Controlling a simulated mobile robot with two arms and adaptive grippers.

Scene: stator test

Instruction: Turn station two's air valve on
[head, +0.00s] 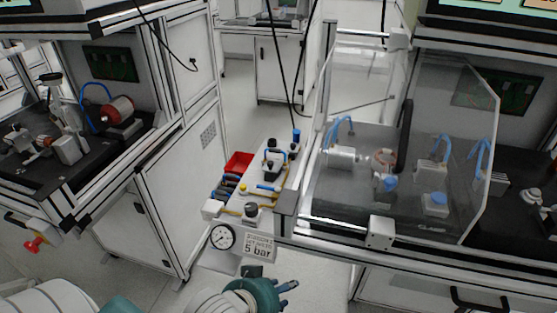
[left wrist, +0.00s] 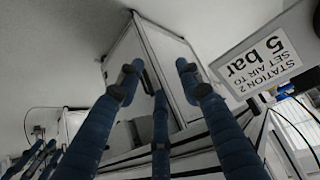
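In the head view, a white air panel (head: 232,200) stands between the two stations, with blue-handled and black fittings and yellow tubing. A blue lever (head: 268,187) and a black knob (head: 251,209) sit on it; I cannot tell which part is the valve or how it is set. A round gauge (head: 222,237) hangs at its front, beside a sign (head: 259,246) reading 5 bar. The sign also shows in the left wrist view (left wrist: 262,62), reading station 2. My left gripper (head: 288,286) is below and in front of the sign. Its blue fingers (left wrist: 158,82) are spread and empty. My right gripper is not visible.
A clear guard (head: 450,110) covers the right station's bench. A red bin (head: 238,163) stands behind the panel's left side. Black cables (head: 281,60) hang above the panel. The left station's cabinet (head: 165,190) stands close to the panel's left; floor shows between.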

